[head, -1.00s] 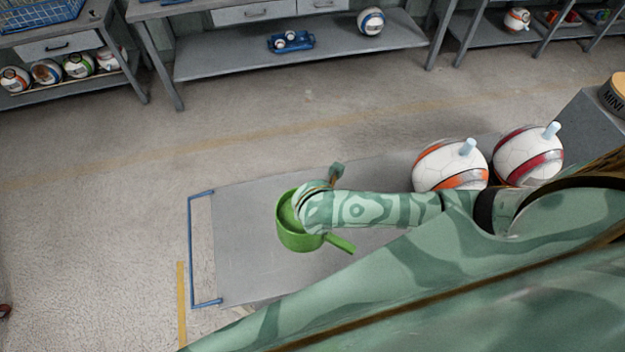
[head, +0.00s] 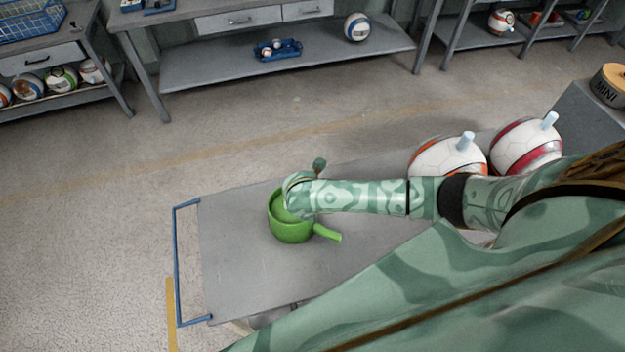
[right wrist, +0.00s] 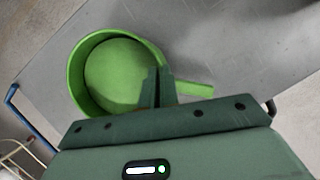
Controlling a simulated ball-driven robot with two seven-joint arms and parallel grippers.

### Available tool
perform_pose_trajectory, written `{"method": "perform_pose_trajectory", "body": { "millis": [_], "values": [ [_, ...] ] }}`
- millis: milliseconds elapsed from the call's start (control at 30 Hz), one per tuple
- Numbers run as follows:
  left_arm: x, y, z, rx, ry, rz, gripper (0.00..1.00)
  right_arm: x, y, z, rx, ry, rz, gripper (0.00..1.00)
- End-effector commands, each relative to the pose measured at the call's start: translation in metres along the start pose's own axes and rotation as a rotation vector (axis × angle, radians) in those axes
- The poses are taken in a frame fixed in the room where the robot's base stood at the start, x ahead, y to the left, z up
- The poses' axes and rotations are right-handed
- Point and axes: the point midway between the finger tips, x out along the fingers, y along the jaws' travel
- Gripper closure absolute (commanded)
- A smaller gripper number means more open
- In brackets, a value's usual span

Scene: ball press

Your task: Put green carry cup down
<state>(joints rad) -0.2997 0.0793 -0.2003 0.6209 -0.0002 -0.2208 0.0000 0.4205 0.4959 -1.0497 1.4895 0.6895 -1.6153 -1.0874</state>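The green carry cup (head: 290,231) is a round open pan with a straight side handle, over the left half of a grey cart top (head: 236,262). It looks upright. My right gripper (right wrist: 158,86) is shut on the rim of the cup (right wrist: 86,99) near its handle, one finger on each side of the wall. In the head view the cup and my forearm hide the fingers. I cannot tell whether the cup's base touches the cart top. My left gripper is not in view.
A blue cart handle (head: 176,262) stands at the left end. An orange-striped ball (head: 430,158) and a red-striped ball (head: 515,150), each with a pale peg, sit toward the right. The cart top around the cup is clear. Shelves (head: 290,72) line the back wall.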

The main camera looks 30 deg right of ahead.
Motion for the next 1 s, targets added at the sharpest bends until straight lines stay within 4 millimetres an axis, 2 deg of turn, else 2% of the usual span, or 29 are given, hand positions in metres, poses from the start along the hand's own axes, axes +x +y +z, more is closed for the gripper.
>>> {"method": "perform_pose_trajectory", "body": {
  "millis": [67,133,167,500,567,800,1000],
  "values": [
    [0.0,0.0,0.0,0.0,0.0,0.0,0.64,0.001,0.0,-0.001,0.0,0.0,0.0,1.0],
    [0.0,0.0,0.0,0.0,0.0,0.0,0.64,0.001,0.0,-0.001,0.0,0.0,-0.001,0.81],
    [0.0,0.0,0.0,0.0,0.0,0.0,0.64,0.001,0.0,-0.001,0.0,0.0,-0.001,0.76],
    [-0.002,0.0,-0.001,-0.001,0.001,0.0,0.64,-0.004,0.0,0.0,0.0,0.0,0.001,0.76],
    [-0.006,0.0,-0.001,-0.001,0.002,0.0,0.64,-0.012,0.0,0.001,0.0,0.0,0.001,0.76],
    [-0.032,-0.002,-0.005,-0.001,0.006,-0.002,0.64,-0.069,0.0,0.002,0.0,0.001,0.003,0.76],
    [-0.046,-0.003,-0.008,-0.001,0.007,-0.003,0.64,-0.107,0.0,0.001,0.0,0.002,0.001,0.76]
  ]
}}
